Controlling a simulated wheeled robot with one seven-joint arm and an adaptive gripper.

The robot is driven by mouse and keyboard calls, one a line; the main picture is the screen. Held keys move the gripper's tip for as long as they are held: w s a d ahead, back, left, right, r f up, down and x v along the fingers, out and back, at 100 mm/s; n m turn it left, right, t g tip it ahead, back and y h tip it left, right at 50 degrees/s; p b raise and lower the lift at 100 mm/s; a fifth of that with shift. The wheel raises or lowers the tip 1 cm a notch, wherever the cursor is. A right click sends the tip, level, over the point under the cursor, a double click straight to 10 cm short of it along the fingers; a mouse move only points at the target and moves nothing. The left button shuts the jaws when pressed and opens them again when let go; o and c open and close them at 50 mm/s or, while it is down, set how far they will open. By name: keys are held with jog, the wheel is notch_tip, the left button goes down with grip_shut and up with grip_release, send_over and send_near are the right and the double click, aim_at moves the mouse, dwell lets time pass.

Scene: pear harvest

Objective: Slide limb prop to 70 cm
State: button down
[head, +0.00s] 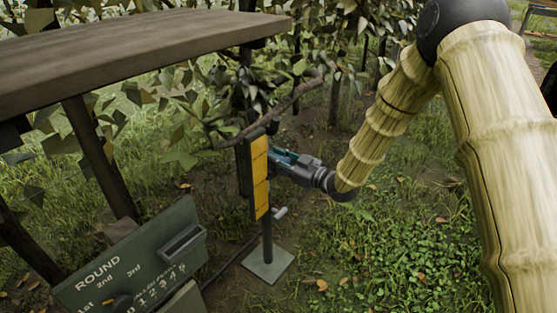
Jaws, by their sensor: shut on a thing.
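The limb prop is a dark upright post (267,238) on a square grey base plate (268,265), with a yellow-orange scale panel (260,178) on its upper part. The scale marks are too small to read. My gripper (279,157), teal and grey, is at the right side of the panel, near its upper half, reaching in from the right. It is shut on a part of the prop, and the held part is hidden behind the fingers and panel. A small grey handle (280,213) sticks out to the right below the panel.
A brown branch (283,104) crosses just above the panel amid leaves. A brown roof board (140,50) on posts fills the upper left. Grass and open ground lie to the right.

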jog(key=c, duration=1.5)
grip_release()
jog(key=shift+s+d+f, duration=0.1)
jog(key=shift+s+d, duration=0.05)
jog(key=shift+s, duration=0.1)
jog(key=v, duration=0.9)
jog(key=shift+s+r, duration=0.1)
jog(key=shift+r, duration=0.3)
jog(key=shift+s+d+f, duration=0.15)
jog(key=shift+s+d, duration=0.15)
jog(key=shift+d, duration=0.25)
jog(key=shift+s+d+f, duration=0.2)
jog(key=shift+s+d, duration=0.05)
jog(key=shift+d, duration=0.3)
